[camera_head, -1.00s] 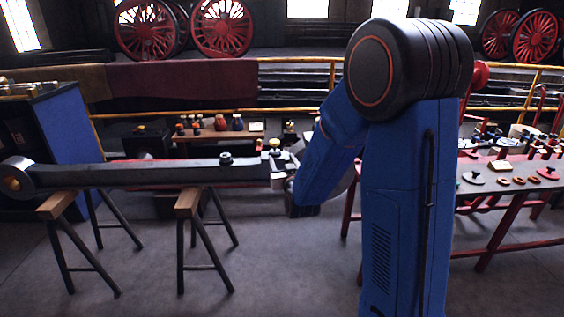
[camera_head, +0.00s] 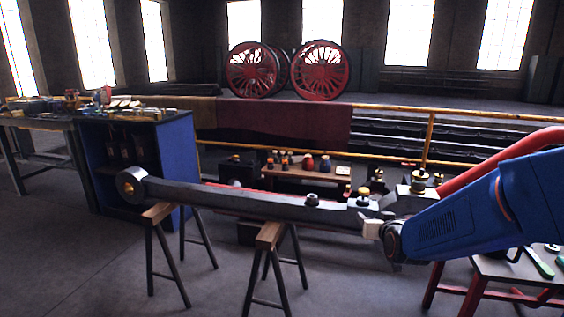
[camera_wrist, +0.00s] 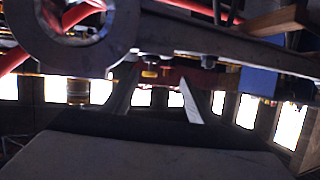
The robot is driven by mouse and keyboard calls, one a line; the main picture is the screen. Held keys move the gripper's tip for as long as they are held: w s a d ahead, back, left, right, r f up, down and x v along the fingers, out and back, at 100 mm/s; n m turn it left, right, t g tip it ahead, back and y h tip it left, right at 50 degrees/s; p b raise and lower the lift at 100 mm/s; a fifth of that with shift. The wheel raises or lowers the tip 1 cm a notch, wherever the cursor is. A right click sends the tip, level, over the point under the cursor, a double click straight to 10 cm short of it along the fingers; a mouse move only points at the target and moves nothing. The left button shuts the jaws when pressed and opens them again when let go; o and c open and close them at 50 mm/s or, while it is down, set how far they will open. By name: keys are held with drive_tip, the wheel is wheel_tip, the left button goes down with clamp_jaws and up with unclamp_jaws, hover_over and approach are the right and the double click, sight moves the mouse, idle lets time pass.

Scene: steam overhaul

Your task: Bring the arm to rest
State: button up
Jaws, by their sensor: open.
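My arm (camera_head: 450,220) reaches in from the right in the head view, its dark wrist low beside the right end of a long grey rod (camera_head: 250,202). My gripper (camera_wrist: 156,97) shows in the wrist view as two pale fingers spread apart, with nothing visibly held between them. A small yellow-banded thing (camera_wrist: 150,71) shows in line with the gap, its distance unclear. A large grey ring (camera_wrist: 62,30) and bar fill the top of the wrist view, close by.
The rod lies on wooden-topped trestles (camera_head: 270,235). A blue cabinet (camera_head: 165,160) stands left, and a low bench (camera_head: 310,173) with small pots behind. A red-legged table (camera_head: 500,268) is under my arm. Yellow railing (camera_head: 430,140) and red wheels (camera_head: 320,70) are further back. Floor at left front is clear.

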drive_tip(key=s+g, duration=0.9)
drive_tip(key=s, duration=2.8)
drive_tip(key=shift+s+a+n, duration=0.2)
drive_tip(key=shift+s+n, duration=0.05)
drive_tip(key=shift+n, duration=0.15)
drive_tip(key=shift+f, duration=0.1)
